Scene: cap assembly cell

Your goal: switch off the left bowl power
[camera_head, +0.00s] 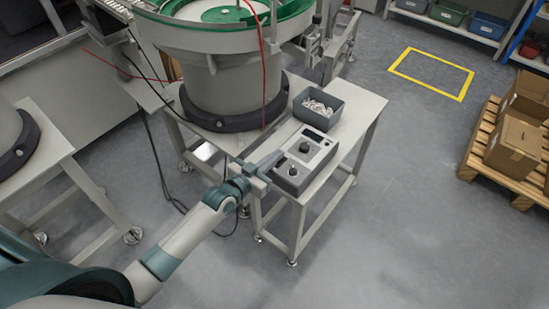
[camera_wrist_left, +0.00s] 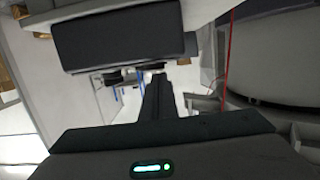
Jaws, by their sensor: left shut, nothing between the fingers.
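The grey control box (camera_head: 305,158) sits on the bench beside the bowl feeder (camera_head: 222,85). Two dark knobs show on its top, a nearer one (camera_head: 292,171) and a farther one (camera_head: 304,147). My left gripper (camera_head: 274,160) is at the box's left side, close to the nearer knob; I cannot tell whether it touches the box. In the wrist view its fingers (camera_wrist_left: 158,97) are together and empty. A dark block (camera_wrist_left: 125,37) lies beyond them; I cannot tell which part it is. The power switch cannot be made out. My right gripper is not in view.
A dark bin (camera_head: 318,106) with small pale parts stands behind the control box. A red cable (camera_head: 262,60) hangs in front of the feeder. Black cables hang left of the bench (camera_head: 358,117). Cardboard boxes (camera_head: 512,143) stand on a pallet at right. The floor in front is clear.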

